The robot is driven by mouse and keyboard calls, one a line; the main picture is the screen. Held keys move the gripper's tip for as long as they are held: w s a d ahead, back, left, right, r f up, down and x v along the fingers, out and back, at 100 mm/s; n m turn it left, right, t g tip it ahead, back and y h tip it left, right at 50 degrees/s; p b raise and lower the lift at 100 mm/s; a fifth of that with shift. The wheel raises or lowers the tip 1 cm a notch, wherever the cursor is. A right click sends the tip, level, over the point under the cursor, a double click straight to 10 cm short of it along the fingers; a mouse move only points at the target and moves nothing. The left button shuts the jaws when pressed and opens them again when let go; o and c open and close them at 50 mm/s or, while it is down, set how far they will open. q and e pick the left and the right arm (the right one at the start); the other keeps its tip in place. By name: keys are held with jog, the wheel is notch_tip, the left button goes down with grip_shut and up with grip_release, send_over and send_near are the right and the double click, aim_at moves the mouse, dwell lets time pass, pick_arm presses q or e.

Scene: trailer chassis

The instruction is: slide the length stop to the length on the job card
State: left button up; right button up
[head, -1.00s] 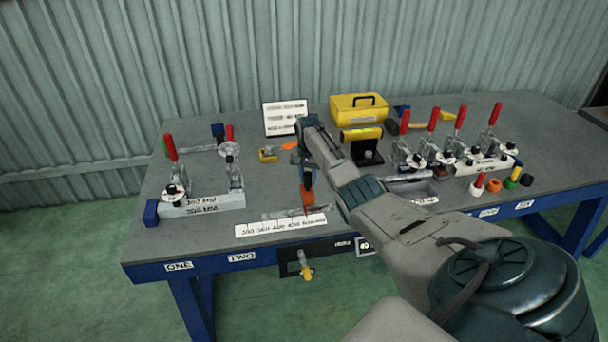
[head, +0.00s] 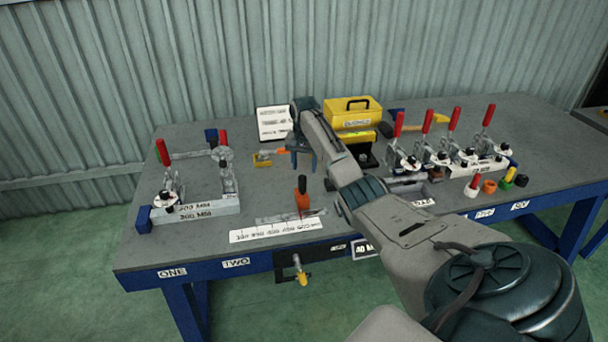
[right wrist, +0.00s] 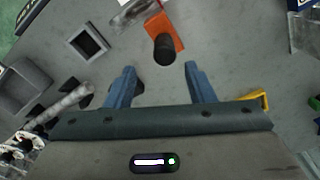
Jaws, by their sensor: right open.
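The length stop (head: 303,199) is an orange block with a dark upright knob. It sits on a metal rail (head: 272,218) behind a white length scale (head: 276,230), toward the scale's right part; the exact mark is too small to read. The stop also shows in the right wrist view (right wrist: 170,32), with its knob pointing at the camera. My right gripper (head: 301,165) is open and empty behind the stop, apart from it. The knob lies just beyond the gap between the fingertips (right wrist: 159,70). A white card (head: 273,122) stands at the back; its print is unreadable. My left gripper is not in view.
Red-handled clamps stand on a block (head: 197,210) at left and in a group (head: 450,155) at right. A yellow box (head: 352,112) stands behind my arm. A small yellow-and-orange tool (head: 265,157) lies near the card. Bare tabletop surrounds the stop's left side.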

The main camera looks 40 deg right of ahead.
jog(key=shift+r+b, duration=0.35)
jog(key=shift+r, duration=1.6)
jog(key=shift+f, duration=0.1)
